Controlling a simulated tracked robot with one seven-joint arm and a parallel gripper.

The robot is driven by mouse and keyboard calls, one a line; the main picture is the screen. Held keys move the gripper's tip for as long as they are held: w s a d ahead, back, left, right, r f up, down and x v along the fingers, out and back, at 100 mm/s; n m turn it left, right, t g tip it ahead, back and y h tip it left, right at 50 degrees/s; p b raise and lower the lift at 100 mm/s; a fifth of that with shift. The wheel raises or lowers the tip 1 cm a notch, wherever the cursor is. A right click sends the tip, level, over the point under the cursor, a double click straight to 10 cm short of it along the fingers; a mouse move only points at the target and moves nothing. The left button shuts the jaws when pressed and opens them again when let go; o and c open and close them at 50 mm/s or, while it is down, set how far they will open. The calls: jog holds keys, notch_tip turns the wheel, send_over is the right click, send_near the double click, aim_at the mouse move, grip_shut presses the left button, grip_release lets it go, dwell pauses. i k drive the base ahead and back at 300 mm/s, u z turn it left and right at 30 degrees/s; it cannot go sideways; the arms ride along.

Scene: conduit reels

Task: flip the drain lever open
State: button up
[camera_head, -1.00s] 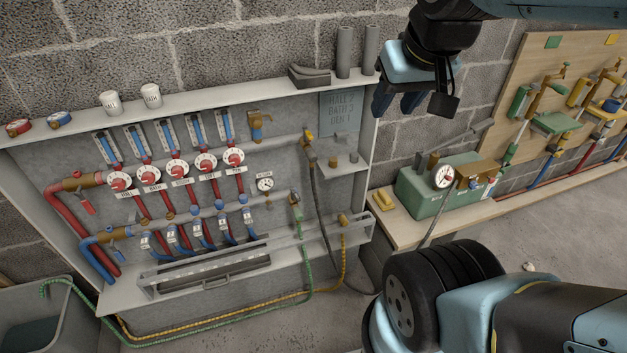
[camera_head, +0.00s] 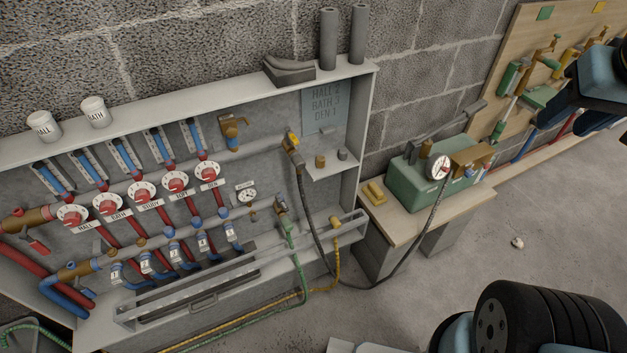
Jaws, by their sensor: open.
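Two hose valves sit at the right ends of the pipes in the grey cabinet (camera_head: 362,110). The upper valve (camera_head: 291,143) has a yellow part and a black hose. The lower valve (camera_head: 281,206) has a green hose running down from it. I cannot read a label that tells which one carries the drain lever, and the lever positions are too small to tell. My gripper (camera_head: 556,112) is at the right edge, partly cut off, open and empty. In the picture it is well to the right of both valves, in front of the pegboard area.
A bench (camera_head: 410,218) with a green pump box (camera_head: 420,182) and gauge (camera_head: 438,167) stands right of the cabinet. The black hose spans the gap between them. A slotted rail (camera_head: 240,275) runs along the cabinet front. White cups (camera_head: 94,111) and grey tubes (camera_head: 328,38) stand on top.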

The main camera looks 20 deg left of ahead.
aim_at(280, 202)
jog(key=k, duration=1.4)
jog(key=u, duration=1.3)
jog(key=i, duration=1)
